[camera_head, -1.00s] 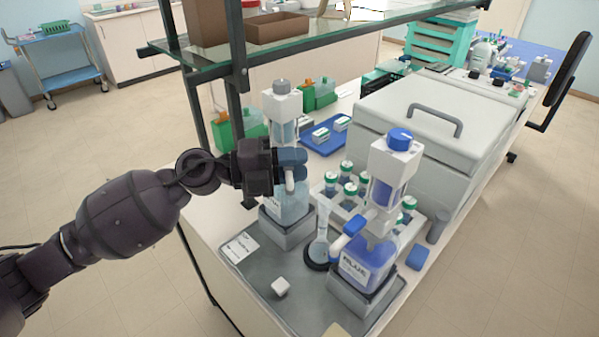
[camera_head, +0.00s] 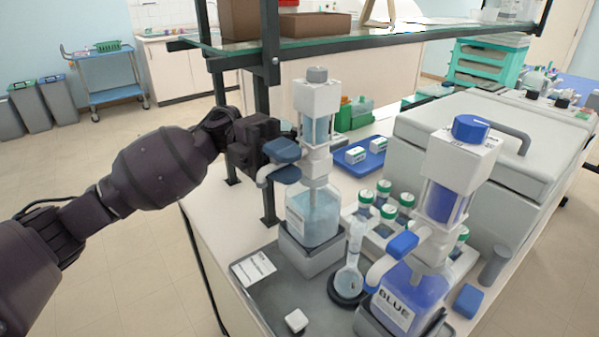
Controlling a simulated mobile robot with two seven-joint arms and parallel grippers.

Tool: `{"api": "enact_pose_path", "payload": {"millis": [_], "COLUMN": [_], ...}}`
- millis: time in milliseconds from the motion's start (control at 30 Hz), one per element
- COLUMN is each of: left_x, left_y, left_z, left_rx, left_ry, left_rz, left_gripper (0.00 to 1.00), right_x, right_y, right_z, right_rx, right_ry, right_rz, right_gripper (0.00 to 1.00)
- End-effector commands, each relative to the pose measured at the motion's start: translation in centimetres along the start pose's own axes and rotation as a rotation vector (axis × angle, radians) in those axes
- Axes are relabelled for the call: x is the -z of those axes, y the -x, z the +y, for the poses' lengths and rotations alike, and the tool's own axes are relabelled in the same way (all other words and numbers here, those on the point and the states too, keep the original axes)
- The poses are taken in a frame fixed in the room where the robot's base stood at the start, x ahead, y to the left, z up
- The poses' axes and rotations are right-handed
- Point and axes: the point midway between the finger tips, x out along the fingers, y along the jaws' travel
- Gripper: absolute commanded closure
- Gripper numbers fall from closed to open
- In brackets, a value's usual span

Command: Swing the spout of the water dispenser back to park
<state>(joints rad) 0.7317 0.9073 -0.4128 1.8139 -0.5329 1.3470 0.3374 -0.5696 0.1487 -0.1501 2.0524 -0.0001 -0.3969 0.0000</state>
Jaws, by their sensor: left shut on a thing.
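The water dispenser is a clear bottle (camera_head: 313,216) of pale blue liquid with a white pump head (camera_head: 317,97) and grey cap, standing upright on a grey block. Its white spout (camera_head: 265,178) points left, away from the bottle, with its tip bent down. My left gripper (camera_head: 285,162) is shut on the spout, beside the dispenser's neck. The fingers hide part of the spout. My right gripper is not in view.
Several green-capped bottles (camera_head: 384,190) stand behind. A glass shelf (camera_head: 350,38) and its dark post (camera_head: 270,110) rise behind my gripper.

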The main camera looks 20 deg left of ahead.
Motion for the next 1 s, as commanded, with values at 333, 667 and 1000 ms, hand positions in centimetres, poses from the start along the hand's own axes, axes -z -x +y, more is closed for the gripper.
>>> {"api": "enact_pose_path", "payload": {"millis": [333, 667, 1000], "left_x": [-0.02, 0.06, 0.07], "left_y": [1.03, 1.15, 1.12], "left_z": [0.25, 0.08, 0.07], "left_rx": [-0.001, -0.002, -0.001], "left_ry": [0.004, 0.003, 0.003], "left_rz": [0.129, 0.151, 0.151], "left_gripper": [1.00, 1.00, 0.54], "right_x": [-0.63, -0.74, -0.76], "right_y": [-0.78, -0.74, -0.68], "right_z": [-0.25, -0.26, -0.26], "right_rx": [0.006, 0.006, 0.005], "right_ry": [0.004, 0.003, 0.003], "right_rz": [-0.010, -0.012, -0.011], "right_gripper": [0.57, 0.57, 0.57]}}
